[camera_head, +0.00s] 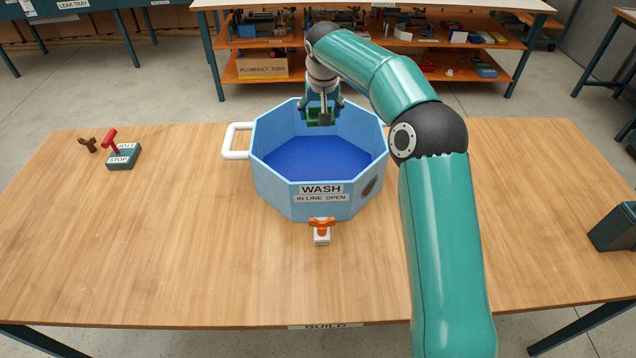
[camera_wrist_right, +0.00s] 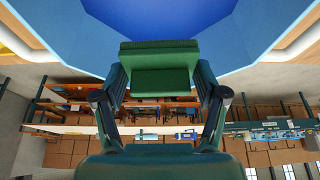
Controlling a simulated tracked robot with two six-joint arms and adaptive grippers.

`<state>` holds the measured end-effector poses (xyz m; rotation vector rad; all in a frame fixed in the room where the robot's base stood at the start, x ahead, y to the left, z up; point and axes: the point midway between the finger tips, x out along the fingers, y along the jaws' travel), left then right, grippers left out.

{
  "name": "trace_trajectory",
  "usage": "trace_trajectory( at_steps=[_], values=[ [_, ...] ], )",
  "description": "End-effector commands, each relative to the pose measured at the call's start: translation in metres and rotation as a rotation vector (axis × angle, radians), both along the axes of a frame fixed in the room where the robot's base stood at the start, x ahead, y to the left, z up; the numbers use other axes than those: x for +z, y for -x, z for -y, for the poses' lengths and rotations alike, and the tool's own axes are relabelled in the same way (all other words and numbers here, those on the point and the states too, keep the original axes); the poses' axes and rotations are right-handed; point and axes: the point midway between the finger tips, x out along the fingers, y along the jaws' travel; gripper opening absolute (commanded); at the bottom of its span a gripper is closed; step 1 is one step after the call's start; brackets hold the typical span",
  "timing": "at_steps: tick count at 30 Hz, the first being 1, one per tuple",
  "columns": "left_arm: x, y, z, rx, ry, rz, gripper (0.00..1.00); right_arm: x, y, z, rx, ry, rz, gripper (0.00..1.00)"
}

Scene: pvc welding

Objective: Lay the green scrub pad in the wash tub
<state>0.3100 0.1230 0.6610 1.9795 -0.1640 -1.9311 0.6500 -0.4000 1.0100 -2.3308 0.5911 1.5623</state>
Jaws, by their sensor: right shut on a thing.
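The green scrub pad (camera_head: 318,115) is held in my right gripper (camera_head: 322,106), whose arm reaches over from the right side. The right wrist view also shows the green pad (camera_wrist_right: 159,70) between the two fingers of the right gripper (camera_wrist_right: 160,85). The pad is over the far part of the wash tub (camera_head: 300,197), at about rim height in the picture. I cannot tell its exact height. The tub is light blue and octagonal, with a dark blue bottom, a white handle at the left and a WASH label. My left gripper does not show.
A wooden table (camera_head: 110,240) bears the tub. An orange-handled valve (camera_head: 322,232) stands at the tub's front. A grey box with a red lever (camera_head: 122,152) and a small brown item (camera_head: 88,144) lie at left. A dark grey box (camera_head: 615,228) is at the right edge.

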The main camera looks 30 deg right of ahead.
Motion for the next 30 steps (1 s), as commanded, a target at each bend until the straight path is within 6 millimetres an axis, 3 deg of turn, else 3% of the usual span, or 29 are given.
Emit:
trace_trajectory(
  at_steps=[1, 3, 7, 10, 24, 30],
  values=[
    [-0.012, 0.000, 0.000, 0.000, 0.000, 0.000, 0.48, -0.003, -0.001, 0.010, -0.021, 0.000, 0.004, 0.47],
    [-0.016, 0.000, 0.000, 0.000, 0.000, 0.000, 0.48, 0.001, 0.000, 0.019, -0.037, 0.000, 0.003, 0.47],
    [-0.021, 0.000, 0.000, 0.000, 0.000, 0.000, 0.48, 0.002, 0.002, 0.027, -0.053, 0.000, 0.000, 0.47],
    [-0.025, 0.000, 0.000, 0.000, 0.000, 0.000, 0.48, -0.008, 0.003, 0.029, -0.056, -0.001, -0.003, 0.47],
    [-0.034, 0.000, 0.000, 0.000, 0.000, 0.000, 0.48, -0.121, 0.004, 0.029, -0.055, 0.000, -0.003, 0.47],
    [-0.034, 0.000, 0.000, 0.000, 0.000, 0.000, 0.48, -0.146, 0.003, 0.029, -0.056, 0.001, 0.000, 0.47]
  ],
)
